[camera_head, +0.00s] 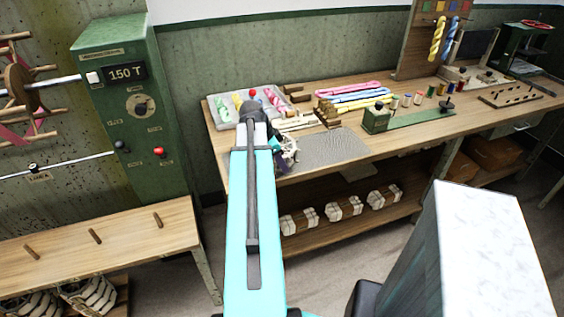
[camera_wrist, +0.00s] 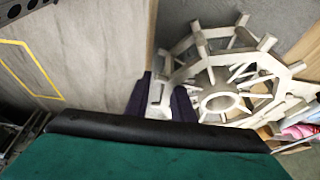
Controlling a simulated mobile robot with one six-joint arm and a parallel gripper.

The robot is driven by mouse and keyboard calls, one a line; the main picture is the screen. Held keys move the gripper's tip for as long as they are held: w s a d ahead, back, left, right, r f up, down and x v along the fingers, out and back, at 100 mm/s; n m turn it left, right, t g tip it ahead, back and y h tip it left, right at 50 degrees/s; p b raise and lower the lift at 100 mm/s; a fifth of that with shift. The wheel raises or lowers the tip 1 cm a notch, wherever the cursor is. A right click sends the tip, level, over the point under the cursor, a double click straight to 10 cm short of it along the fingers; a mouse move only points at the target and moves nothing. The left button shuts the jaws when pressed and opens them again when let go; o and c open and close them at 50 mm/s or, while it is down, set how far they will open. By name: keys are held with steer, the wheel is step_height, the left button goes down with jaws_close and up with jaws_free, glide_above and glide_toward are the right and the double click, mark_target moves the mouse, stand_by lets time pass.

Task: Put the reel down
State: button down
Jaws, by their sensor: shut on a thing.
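My gripper (camera_head: 277,144) is at the front edge of the long wooden bench (camera_head: 420,128), near its left end. In the wrist view its two dark fingers (camera_wrist: 160,103) are shut on a pale part of the reel (camera_wrist: 258,66). The reel is cream-white, many-sided, with short bars around its rim and a round hub. It tilts to the right of the fingers. In the head view only a small part of the reel (camera_head: 290,151) shows beside the grey ribbed mat (camera_head: 335,148); my arm hides the rest. I cannot tell whether it touches the bench.
A tray of coloured skeins (camera_head: 219,112) and a wooden rack (camera_head: 325,114) stand behind the mat. Several bundles (camera_head: 345,208) lie on the shelf below. A low bench with pegs (camera_head: 95,236) is at left, with pale reels (camera_head: 88,294) under it. A green machine (camera_head: 128,110) stands behind.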

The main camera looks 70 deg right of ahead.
steer(key=shift+f, duration=0.15)
steer(key=c, duration=1.5)
jaws_free()
steer(key=shift+b+v, duration=0.95)
steer(key=shift+v, duration=5.2)
